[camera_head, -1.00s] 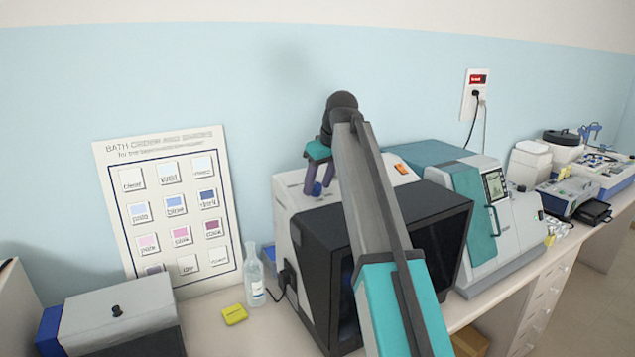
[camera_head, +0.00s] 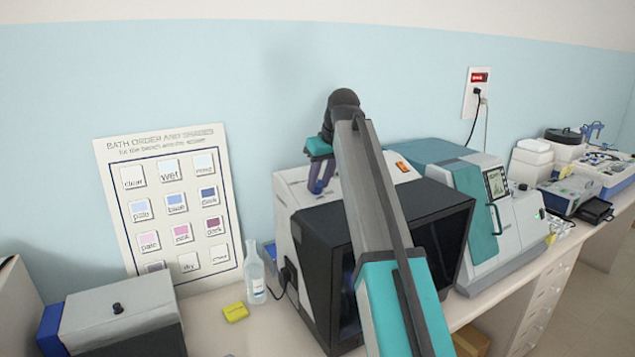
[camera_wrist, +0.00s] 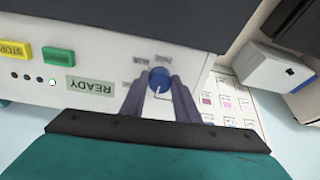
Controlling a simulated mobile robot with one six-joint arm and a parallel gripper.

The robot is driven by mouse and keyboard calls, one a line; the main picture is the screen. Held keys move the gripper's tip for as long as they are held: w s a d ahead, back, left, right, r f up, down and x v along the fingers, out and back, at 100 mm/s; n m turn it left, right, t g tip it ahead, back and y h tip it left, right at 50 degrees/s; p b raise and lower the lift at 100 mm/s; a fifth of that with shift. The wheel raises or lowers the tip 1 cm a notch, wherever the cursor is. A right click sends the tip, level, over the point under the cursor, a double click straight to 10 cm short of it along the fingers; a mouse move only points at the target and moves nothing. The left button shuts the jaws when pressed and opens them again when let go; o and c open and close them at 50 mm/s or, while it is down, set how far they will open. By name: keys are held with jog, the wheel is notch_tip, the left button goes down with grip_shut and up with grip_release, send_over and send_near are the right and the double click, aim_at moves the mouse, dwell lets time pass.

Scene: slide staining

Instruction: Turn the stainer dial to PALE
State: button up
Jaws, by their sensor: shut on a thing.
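The blue stainer dial (camera_wrist: 159,79) sits on the white panel (camera_wrist: 105,60) of the stainer. My gripper (camera_wrist: 160,88) is shut on the dial, with one purple finger on each side of it. A thin white mark shows at the dial's lower edge in the wrist view. Small labels around the dial are upside down and too blurred to read, so I cannot tell its setting. In the head view my gripper (camera_head: 321,178) reaches down onto the white top of the stainer (camera_head: 292,185), and the dial is not clearly visible there.
The panel also has a green button (camera_wrist: 58,56), a yellow STOP button (camera_wrist: 14,51) and a READY label (camera_wrist: 90,86). A shade chart (camera_head: 128,205) leans on the wall. A clear bottle (camera_head: 255,275) and yellow block (camera_head: 235,312) stand left of the stainer.

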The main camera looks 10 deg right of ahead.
jog(key=m+b, duration=0.1)
jog(key=m, duration=0.4)
jog(key=shift+s+a+m, duration=0.1)
jog(key=shift+a+m, duration=0.05)
jog(key=shift+m, duration=0.15)
jog(key=m, duration=0.4)
jog(key=shift+m, duration=0.4)
jog(key=o, duration=1)
jog(key=shift+o, duration=0.2)
jog(key=shift+r, duration=0.15)
